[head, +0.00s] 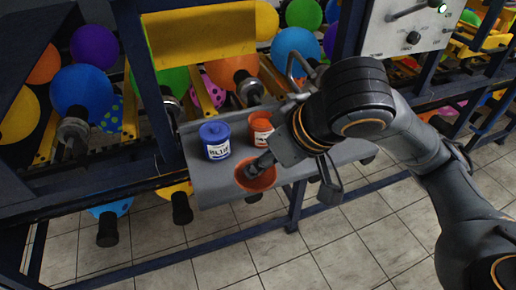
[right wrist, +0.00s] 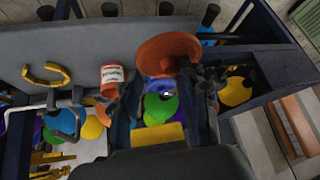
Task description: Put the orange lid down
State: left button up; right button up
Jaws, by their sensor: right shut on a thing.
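The orange lid (head: 255,178) is held in my right gripper (head: 262,165) over the front edge of the grey shelf (head: 215,188). In the right wrist view the lid (right wrist: 168,48) shows as a tilted disc at the fingertips of my right gripper (right wrist: 170,75). I cannot tell whether the lid touches the shelf. An orange can (head: 261,129) with a white label stands on the shelf behind the lid; it also shows in the right wrist view (right wrist: 111,80). My left gripper is not in view.
A blue can (head: 215,140) labelled in white stands left of the orange can. Balloons on dark holders, such as a blue one (head: 82,92), hang in the rack behind. A grey control box (head: 412,28) is at the top right. Bare shelf lies left of the lid.

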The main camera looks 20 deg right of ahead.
jog(key=shift+w+d+r+p, duration=0.1)
jog(key=shift+d+r+p, duration=0.05)
jog(key=shift+p, duration=0.45)
jog(key=w+f, duration=0.2)
jog(key=w, duration=0.1)
jog(key=w+d+f, duration=0.1)
jog(key=w+f, duration=0.2)
jog(key=w, duration=0.1)
jog(key=w+d+f, duration=0.1)
jog(key=w+f, duration=0.2)
jog(key=shift+w+d+f, duration=0.1)
jog(key=shift+w, duration=0.05)
jog(key=shift+w+f, duration=0.15)
jog(key=shift+f, duration=0.05)
jog(key=f, duration=0.3)
jog(key=shift+w+d+f, duration=0.1)
jog(key=shift+w+f, duration=0.05)
jog(key=shift+w, duration=0.2)
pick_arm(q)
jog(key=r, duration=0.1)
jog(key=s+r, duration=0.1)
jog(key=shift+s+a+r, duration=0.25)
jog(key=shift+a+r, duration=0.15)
pick_arm(e)
jog(key=shift+f, duration=0.3)
jog(key=shift+f, duration=0.1)
jog(key=o, duration=1)
